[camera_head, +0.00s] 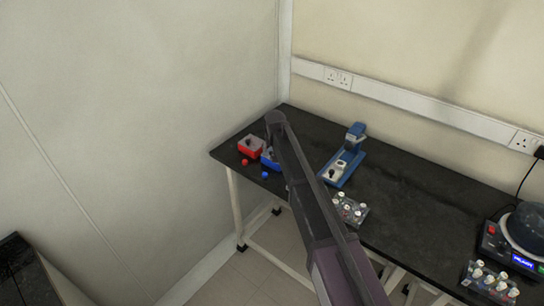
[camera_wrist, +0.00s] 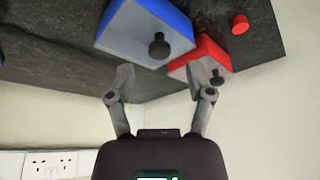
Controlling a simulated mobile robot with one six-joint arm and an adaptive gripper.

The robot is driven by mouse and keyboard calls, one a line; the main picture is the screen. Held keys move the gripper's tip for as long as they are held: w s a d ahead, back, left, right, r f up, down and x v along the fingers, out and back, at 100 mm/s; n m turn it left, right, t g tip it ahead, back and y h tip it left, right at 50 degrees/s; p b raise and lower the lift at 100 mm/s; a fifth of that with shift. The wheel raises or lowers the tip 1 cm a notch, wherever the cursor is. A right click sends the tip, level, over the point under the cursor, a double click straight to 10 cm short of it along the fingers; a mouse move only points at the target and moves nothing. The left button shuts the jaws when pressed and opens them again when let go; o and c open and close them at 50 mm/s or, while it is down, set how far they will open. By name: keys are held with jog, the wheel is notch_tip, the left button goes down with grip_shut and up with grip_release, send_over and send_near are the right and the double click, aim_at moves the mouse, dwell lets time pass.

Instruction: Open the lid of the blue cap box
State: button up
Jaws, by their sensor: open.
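The blue cap box (camera_wrist: 178,14) shows at the top of the wrist view, with a pale grey lid and a dark round knob (camera_wrist: 159,47) on it. The lid looks shut. In the head view the blue cap box (camera_head: 266,158) is partly hidden behind my arm, beside the red box (camera_head: 245,152). My gripper (camera_wrist: 163,72) is open and empty in the wrist view. Its fingers are spread, just below the blue box in the picture, apart from the knob. The right finger overlaps the edge of the red box (camera_wrist: 206,50).
A red cap (camera_head: 244,162) and a blue cap (camera_head: 265,175) lie near the bench's front edge. A blue device (camera_head: 345,167) and a rack of capped vials (camera_head: 350,208) stand to the right. Walls close off the left and back.

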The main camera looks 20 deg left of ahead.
jog(key=shift+b+x, duration=1)
jog(key=shift+x, duration=0.4)
grip_shut()
